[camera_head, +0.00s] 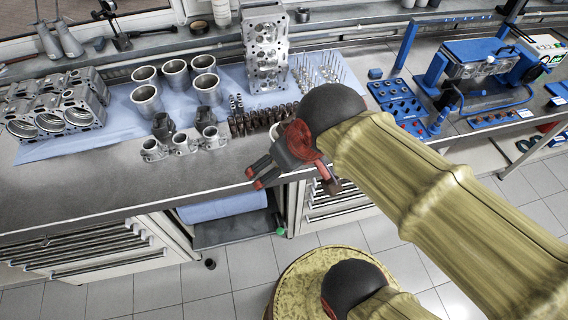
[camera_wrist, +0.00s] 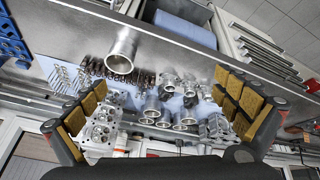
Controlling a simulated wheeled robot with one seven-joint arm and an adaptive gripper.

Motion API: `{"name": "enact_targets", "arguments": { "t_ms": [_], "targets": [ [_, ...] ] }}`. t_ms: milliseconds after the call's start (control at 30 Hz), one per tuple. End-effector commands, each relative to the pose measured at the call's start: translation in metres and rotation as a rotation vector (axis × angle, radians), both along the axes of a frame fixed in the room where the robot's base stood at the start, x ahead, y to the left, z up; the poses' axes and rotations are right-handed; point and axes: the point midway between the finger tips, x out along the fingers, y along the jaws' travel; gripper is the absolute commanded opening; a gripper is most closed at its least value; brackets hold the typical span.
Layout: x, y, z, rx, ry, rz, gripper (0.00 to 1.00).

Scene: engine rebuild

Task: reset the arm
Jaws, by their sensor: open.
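My gripper (camera_head: 255,179) hangs over the front edge of the workbench in the head view, at the end of my tan arm, which reaches in from the right. Its fingers point left and are apart. In the wrist view my gripper (camera_wrist: 161,84) shows its two padded fingers wide apart at left and right, with nothing held between them. A metal cylinder liner (camera_wrist: 122,52) stands on the bench in the wrist view, closer than the other parts. In the head view my arm hides part of the bench behind it.
The bench (camera_head: 120,195) carries an engine block (camera_head: 60,110), several liners (camera_head: 176,76), a cylinder head (camera_head: 265,50) and small parts on blue cloth. Blue trays (camera_head: 395,92) and a blue fixture (camera_head: 475,65) stand at the right. Drawers (camera_head: 90,250) lie below; the bench's front left is clear.

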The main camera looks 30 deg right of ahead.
Motion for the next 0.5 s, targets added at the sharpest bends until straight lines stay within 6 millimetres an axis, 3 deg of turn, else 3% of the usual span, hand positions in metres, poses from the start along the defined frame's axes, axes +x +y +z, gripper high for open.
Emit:
{"name": "enact_targets", "arguments": {
  "t_ms": [133, 500],
  "targets": [
    [-0.016, 0.008, 0.002, 0.083, -0.018, -0.104, 1.00],
    [-0.017, 0.009, 0.000, 0.096, -0.018, -0.122, 1.00]
  ]
}}
